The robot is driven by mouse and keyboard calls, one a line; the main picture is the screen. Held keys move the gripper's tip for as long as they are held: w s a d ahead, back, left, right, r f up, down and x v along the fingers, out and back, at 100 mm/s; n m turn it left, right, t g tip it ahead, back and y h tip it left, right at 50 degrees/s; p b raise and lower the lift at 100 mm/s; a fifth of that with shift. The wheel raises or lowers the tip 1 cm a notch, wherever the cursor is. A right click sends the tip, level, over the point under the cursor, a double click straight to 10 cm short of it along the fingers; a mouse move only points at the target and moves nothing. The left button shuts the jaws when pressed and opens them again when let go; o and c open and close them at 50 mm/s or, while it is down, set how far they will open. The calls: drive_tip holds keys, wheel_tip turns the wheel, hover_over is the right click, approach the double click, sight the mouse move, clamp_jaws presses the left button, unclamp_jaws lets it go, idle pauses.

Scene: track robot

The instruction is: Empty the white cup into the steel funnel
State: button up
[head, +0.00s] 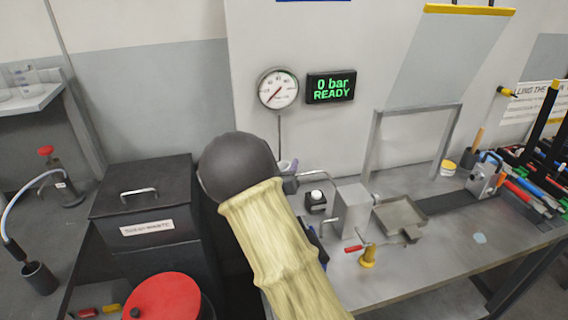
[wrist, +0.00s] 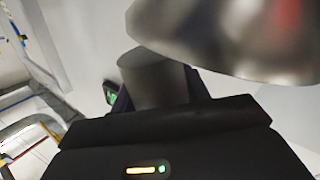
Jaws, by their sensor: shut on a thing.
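In the wrist view the black body of my gripper (wrist: 160,104) fills the bottom. A grey, shaded cylinder stands up between its jaws; it looks like the white cup (wrist: 153,76), and the jaws are shut on it. Its contents cannot be seen. A large blurred shiny metal form, likely the steel funnel (wrist: 235,40), fills the top right, very close to the cup; I cannot tell whether they touch. In the head view my arm hides the gripper. A small pale rim shows just right of my arm's dark ball joint; I cannot tell whether it is cup or funnel.
The steel bench (head: 440,240) carries a metal block (head: 352,208), a tray (head: 400,214) and a metal frame (head: 376,145). A dark lidded bin (head: 143,195) and a red-lidded container (head: 162,298) stand left.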

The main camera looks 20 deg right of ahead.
drive_tip(key=shift+r+n+p, duration=0.1)
drive_tip(key=shift+n+p, duration=0.3)
drive_tip(key=shift+r+n+p, duration=0.15)
drive_tip(key=shift+n+p, duration=1.05)
drive_tip(key=shift+n, duration=0.1)
drive_tip(key=shift+a+r+n+p, duration=0.1)
drive_tip(key=shift+n+p, duration=0.9)
drive_tip(key=shift+n, duration=0.1)
drive_tip(key=shift+a+r+n+p, duration=0.1)
drive_tip(key=shift+n+p, duration=0.9)
drive_tip(key=shift+n, duration=0.1)
drive_tip(key=shift+w+a+r+n+p, duration=0.15)
drive_tip(key=shift+n+p, duration=0.65)
drive_tip(key=shift+n, duration=0.15)
drive_tip(key=shift+w+a+r+n+p, duration=0.1)
drive_tip(key=shift+a+n+p, duration=0.05)
drive_tip(key=shift+n+p, duration=0.75)
drive_tip(key=shift+w+a+n+p, duration=0.1)
drive_tip(key=shift+n+p, duration=0.3)
drive_tip(key=shift+n, duration=0.55)
